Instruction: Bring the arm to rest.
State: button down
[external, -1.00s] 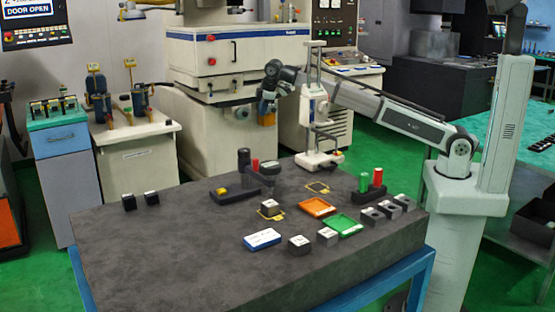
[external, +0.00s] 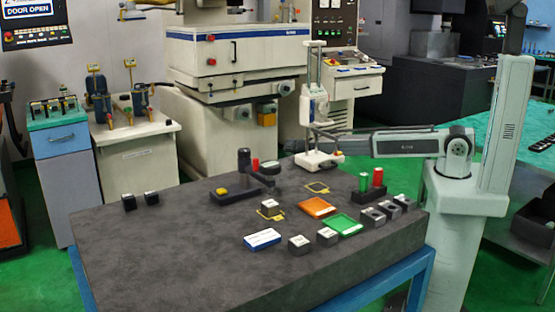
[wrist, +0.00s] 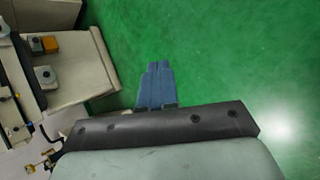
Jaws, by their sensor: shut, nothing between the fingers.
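My gripper (wrist: 158,68) shows in the wrist view as two blue fingers pressed together, with nothing between them. It points down over bare green floor, clear of any object. The fingers cannot be made out there.
The dark granite table (external: 160,255) carries an orange tray (external: 317,206), a green tray (external: 343,225), a blue-and-white box (external: 262,239) and several small blocks. A cream machine base (wrist: 85,75) with an orange box (wrist: 50,44) stands left of my gripper.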

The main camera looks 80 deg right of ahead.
jog(key=s+d+f+n+g+h, duration=0.1)
jog(key=s+d+f+n+h, duration=0.15)
jog(key=s+f, duration=0.9)
jog(key=s+d+f+n+h, duration=0.15)
jog(key=s+d+f, duration=0.25)
jog(key=s+f, duration=0.75)
jog(key=s+a+f+g+y, duration=0.1)
jog(key=s+a+f, duration=0.15)
jog(key=s, duration=0.25)
jog(key=s+a+f, duration=0.2)
jog(key=s+a, duration=0.1)
jog(key=s, duration=0.2)
jog(key=s+a+m+g+y, duration=0.1)
jog(key=s+a, duration=0.4)
jog(key=a, duration=0.5)
jog(key=s+a+m+g+y, duration=0.1)
jog(key=s+a+m+y, duration=0.3)
jog(key=a, duration=0.6)
jog(key=s+a+f+m+g+y, duration=0.1)
jog(key=s+a+m+g+y, duration=0.1)
jog(key=s+a+y, duration=0.4)
jog(key=s+a+m, duration=0.1)
jog(key=a, duration=0.3)
jog(key=shift+s+a, duration=0.15)
jog(key=shift+a, duration=0.15)
jog(key=c, duration=1.8)
grip_release()
